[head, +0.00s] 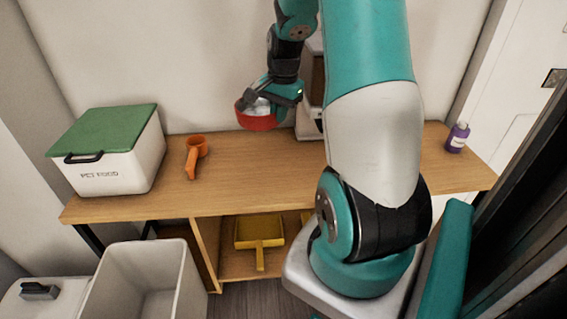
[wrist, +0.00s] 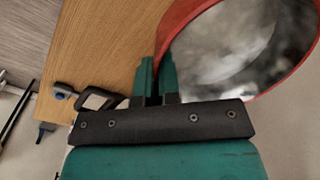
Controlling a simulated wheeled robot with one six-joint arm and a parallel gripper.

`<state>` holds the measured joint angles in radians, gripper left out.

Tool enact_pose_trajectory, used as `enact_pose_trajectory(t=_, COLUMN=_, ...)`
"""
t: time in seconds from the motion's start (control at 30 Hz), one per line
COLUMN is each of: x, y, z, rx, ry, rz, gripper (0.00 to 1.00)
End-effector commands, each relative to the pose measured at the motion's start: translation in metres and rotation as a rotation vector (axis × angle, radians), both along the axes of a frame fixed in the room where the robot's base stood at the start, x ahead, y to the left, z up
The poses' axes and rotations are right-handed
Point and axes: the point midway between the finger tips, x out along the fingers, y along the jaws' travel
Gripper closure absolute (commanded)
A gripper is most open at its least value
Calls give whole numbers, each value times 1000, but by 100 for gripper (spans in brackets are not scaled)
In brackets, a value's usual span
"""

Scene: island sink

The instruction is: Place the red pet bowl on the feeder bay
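The red pet bowl (head: 256,122) has a shiny metal inside. My gripper (head: 268,100) is shut on its rim and appears to hold it above the back of the wooden table. In the wrist view the bowl (wrist: 183,22) fills the upper right, with its rim between the two teal fingertips (wrist: 157,75). A white unit with a dark opening (head: 303,118), which looks like the feeder bay, stands just right of the bowl. It is largely hidden behind my arm, so its floor cannot be seen.
A white pet food bin with a green lid (head: 110,175) stands at the table's left. An orange scoop (head: 194,155) lies beside it. A purple bottle (head: 457,138) stands far right. A yellow dustpan (head: 260,235) is on the shelf below. The table (head: 240,185) is clear in the middle.

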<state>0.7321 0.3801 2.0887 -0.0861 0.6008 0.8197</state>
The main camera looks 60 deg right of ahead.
Motion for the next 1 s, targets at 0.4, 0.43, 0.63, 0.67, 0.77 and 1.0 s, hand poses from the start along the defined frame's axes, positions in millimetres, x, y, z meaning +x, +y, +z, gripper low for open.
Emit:
enact_pose_trajectory(t=0.4, x=0, y=1, z=-111, rx=2, ry=3, rz=4, gripper=100)
enact_pose_trajectory(t=0.43, x=0, y=1, z=-115, rx=1, ry=2, rz=4, gripper=100)
enact_pose_trajectory(t=0.63, x=1, y=1, z=-129, rx=0, ry=0, rz=5, gripper=100)
enact_pose_trajectory(t=0.67, x=0, y=1, z=-132, rx=0, ry=1, rz=5, gripper=100)
enact_pose_trajectory(t=0.77, x=0, y=1, z=-147, rx=1, ry=2, rz=5, gripper=100)
enact_pose_trajectory(t=1.0, x=1, y=1, z=-163, rx=-2, ry=-1, rz=6, gripper=100)
